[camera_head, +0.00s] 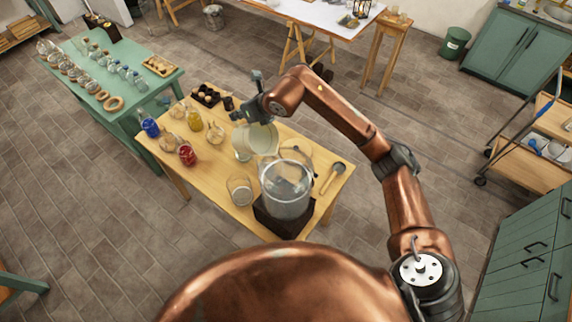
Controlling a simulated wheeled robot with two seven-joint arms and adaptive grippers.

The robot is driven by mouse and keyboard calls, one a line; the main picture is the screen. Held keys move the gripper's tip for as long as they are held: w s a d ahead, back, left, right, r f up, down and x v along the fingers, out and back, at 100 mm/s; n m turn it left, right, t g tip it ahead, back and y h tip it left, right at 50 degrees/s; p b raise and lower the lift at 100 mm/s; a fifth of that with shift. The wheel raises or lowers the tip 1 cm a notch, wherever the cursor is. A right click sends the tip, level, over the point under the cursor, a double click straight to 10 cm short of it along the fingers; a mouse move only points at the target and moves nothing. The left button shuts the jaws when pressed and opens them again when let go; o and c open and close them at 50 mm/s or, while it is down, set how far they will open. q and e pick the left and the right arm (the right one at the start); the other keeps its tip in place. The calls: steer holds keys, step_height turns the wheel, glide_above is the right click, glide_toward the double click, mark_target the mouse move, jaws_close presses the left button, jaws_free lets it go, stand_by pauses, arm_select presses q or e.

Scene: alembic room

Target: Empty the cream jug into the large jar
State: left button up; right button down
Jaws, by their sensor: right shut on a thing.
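The cream jug (262,139) is pale and stands out over the wooden table, just behind the large jar. My right gripper (246,116) is shut on it at its upper left side, and the jug looks tilted toward the jar. The large jar (287,190) is clear glass, upright on a dark block (282,222) near the table's front right edge. Liquid in either is not clear. My left gripper is not in view.
Blue (150,127), yellow (194,120) and red (187,153) jars stand at the left. A green table (130,102) adjoins behind.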

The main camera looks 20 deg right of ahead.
steer(key=shift+t+y, duration=0.6)
steer(key=shift+t, duration=0.2)
steer(key=shift+r+b+v, duration=0.3)
steer(key=shift+b+v, duration=1.7)
steer(key=shift+b, duration=0.3)
stand_by(3.2)
steer(key=shift+s+d+r+b, duration=0.25)
steer(key=shift+s+r+b, duration=0.1)
steer(key=shift+b, duration=0.55)
stand_by(0.8)
